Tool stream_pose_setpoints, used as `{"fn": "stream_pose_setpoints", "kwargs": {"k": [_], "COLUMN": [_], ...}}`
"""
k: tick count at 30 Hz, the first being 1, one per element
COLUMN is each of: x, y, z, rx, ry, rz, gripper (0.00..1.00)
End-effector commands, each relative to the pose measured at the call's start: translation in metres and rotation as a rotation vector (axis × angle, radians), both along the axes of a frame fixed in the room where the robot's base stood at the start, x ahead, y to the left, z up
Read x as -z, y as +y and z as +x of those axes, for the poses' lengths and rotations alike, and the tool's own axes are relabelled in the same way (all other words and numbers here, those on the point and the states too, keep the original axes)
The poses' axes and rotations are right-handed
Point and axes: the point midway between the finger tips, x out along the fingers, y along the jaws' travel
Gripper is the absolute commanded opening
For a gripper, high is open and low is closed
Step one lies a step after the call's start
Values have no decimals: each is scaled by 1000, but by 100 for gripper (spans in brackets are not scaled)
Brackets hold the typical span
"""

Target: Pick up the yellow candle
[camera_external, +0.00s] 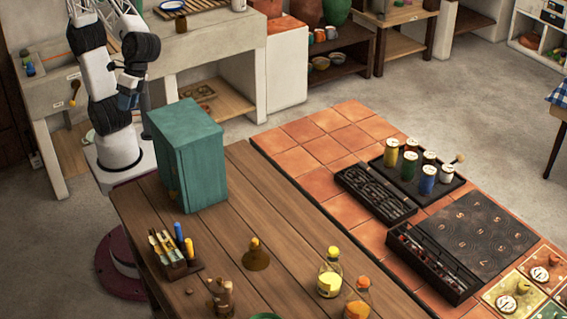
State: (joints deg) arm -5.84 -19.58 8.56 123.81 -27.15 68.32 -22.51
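No thing is plainly a yellow candle at this size. A short yellow cylinder (391,152) stands upright at the back left of a dark tray, which could be a candle or a jar. A slim yellow-orange stick (178,230) stands upright in a small dark wooden holder (180,268) on the table, beside a slim blue one (189,247). My gripper (128,100) hangs at the upper left, near the wall counter and behind the teal cabinet, far from both. Its fingers are too small and dark to read.
The teal cabinet (187,155) stands on the wooden table (290,215) between my arm and the table's middle. Bottles (330,272) stand at the front right. The dark tray (456,184) also holds green and blue cylinders (427,180). Black racks lie nearby on terracotta tiles.

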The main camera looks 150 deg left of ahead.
Motion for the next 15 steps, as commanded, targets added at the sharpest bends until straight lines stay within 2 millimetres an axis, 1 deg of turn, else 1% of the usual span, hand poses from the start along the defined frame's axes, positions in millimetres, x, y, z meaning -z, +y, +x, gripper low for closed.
{"fn": "stream_pose_setpoints", "kwargs": {"k": [1,8,15], "x": [0,-1,1], "y": [1,5,14], "z": [14,73,136], "rx": [-35,-201,-365], "ry": [24,132,251], "rz": [-30,-175,-326], "gripper": [34,34,34]}}
